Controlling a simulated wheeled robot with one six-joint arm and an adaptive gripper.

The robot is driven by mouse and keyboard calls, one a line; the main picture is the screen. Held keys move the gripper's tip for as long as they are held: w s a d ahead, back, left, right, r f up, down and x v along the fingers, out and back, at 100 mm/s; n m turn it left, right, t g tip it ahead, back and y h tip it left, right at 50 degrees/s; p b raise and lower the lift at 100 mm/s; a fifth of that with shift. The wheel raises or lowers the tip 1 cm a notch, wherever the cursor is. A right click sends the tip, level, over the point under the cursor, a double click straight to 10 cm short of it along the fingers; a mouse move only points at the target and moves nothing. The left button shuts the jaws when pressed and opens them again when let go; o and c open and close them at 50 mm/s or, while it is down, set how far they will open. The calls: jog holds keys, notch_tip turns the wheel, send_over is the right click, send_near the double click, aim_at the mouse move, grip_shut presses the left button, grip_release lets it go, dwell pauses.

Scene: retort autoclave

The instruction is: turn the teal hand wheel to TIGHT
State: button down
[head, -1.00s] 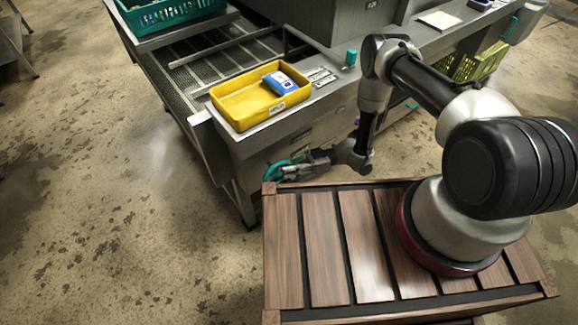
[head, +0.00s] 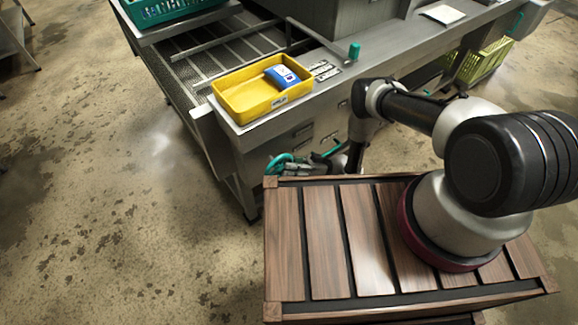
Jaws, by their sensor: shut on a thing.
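The teal hand wheel (head: 279,164) is on the near side of the steel machine, low down, just beyond the corner of my wooden deck. Only part of its rim shows. My gripper (head: 298,164) is at the right part of the wheel and is shut on it. My arm comes down to it from the right, and its lower end is partly hidden behind the deck edge. The wheel's TIGHT mark cannot be made out.
A yellow tray (head: 237,104) holding a blue and white packet (head: 281,77) sits on the machine's ledge above the wheel. A teal-knobbed lever (head: 354,51) stands to its right. A green crate (head: 166,8) is at the back left, a yellow-green crate (head: 487,62) at the right.

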jog(key=shift+w+r, duration=0.1)
jog(key=shift+w, duration=0.2)
jog(key=c, duration=1.5)
grip_release()
jog(key=shift+o, duration=0.2)
jog(key=shift+s, duration=0.1)
jog(key=w+d+f, duration=0.1)
jog(key=w+d, duration=0.2)
jog(key=d, duration=1.1)
jog(key=shift+w+d+f, duration=0.15)
jog(key=shift+w, duration=0.1)
